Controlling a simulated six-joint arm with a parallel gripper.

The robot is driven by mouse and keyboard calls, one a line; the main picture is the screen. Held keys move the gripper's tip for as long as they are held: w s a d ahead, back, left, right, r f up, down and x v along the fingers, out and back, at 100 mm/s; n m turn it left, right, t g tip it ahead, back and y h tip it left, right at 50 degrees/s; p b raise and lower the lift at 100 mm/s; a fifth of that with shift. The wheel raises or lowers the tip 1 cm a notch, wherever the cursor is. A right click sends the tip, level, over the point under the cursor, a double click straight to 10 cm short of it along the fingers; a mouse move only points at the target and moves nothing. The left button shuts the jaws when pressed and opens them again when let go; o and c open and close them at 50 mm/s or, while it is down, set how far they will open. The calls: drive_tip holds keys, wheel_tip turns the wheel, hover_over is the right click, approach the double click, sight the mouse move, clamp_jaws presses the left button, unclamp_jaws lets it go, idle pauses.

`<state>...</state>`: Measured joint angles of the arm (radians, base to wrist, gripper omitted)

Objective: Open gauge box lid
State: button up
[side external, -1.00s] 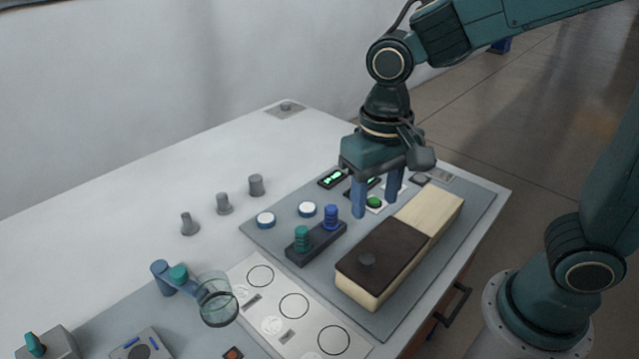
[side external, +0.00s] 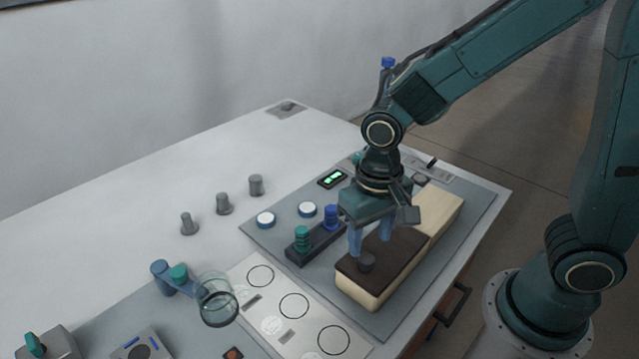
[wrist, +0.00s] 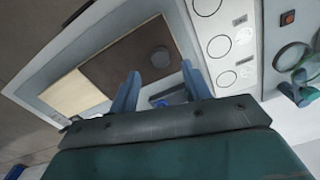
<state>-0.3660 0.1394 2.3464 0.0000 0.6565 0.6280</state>
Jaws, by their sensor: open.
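The gauge box (side external: 361,297) is a long pale wooden box on a grey mat. Its dark brown lid (side external: 385,268) covers the nearer part, with a round dark knob (side external: 367,262) on top. The farther part is pale wood. In the wrist view the lid (wrist: 125,72) and its knob (wrist: 160,57) lie beyond the fingertips. My gripper (side external: 370,252) is open, with blue fingers pointing down just above the lid, close to the knob. In the wrist view the fingers (wrist: 162,80) are apart with no object held. Whether a finger touches the lid, I cannot tell.
A dark block with green and blue pegs (side external: 316,244) stands left of the box. White round buttons (side external: 307,209), grey posts (side external: 223,204) and a glass cup (side external: 217,300) are farther left. A plate with printed circles (side external: 294,306) lies in front. The table's back left is clear.

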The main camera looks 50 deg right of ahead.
sight(367, 259)
drive_tip(key=shift+f, duration=2.6)
drive_tip(key=shift+c, duration=0.2)
clamp_jaws()
